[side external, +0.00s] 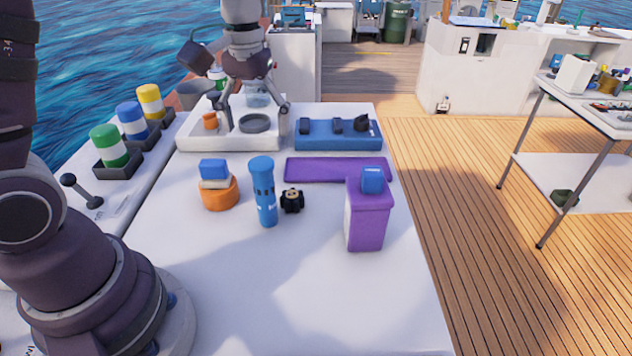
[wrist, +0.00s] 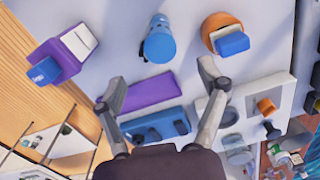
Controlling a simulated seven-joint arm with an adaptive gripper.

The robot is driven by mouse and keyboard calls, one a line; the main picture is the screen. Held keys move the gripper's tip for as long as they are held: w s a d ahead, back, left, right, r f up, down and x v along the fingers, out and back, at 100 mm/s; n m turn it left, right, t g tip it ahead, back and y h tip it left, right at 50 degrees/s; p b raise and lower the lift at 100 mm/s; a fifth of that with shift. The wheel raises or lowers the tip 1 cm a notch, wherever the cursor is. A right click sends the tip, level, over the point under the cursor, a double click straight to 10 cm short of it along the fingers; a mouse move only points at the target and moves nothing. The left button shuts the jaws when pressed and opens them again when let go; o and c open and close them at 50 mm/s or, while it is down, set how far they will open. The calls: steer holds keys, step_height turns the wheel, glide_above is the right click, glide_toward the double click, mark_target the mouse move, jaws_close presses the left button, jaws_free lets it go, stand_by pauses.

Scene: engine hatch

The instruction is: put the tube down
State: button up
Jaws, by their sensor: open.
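The blue tube (side external: 263,195) stands upright on the white table, near the middle. It also shows in the wrist view (wrist: 159,42), at the top, apart from my fingers. My gripper (side external: 254,106) is open with its fingers spread wide, over the white tray behind the tube. In the wrist view my gripper (wrist: 160,85) has nothing between its fingers, and the purple mat shows beyond them.
An orange pot (side external: 219,195) with a blue block stands left of the tube. A small black object (side external: 292,200) sits close on its right. A purple box (side external: 367,225), purple mat (side external: 325,170), blue tray (side external: 312,143) and white tray (side external: 190,143) surround it. The table front is clear.

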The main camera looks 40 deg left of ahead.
steer(key=shift+r, duration=0.45)
steer(key=s+d+r+m+t, duration=0.3)
steer(key=s+m+t, duration=0.2)
steer(key=s, duration=0.4)
steer(key=shift+d+m, duration=0.2)
steer(key=shift+m, duration=0.7)
steer(key=shift+s+f+t, duration=0.25)
steer(key=shift+s+t, duration=0.05)
steer(key=shift+c, duration=0.5)
steer(key=shift+r, duration=0.1)
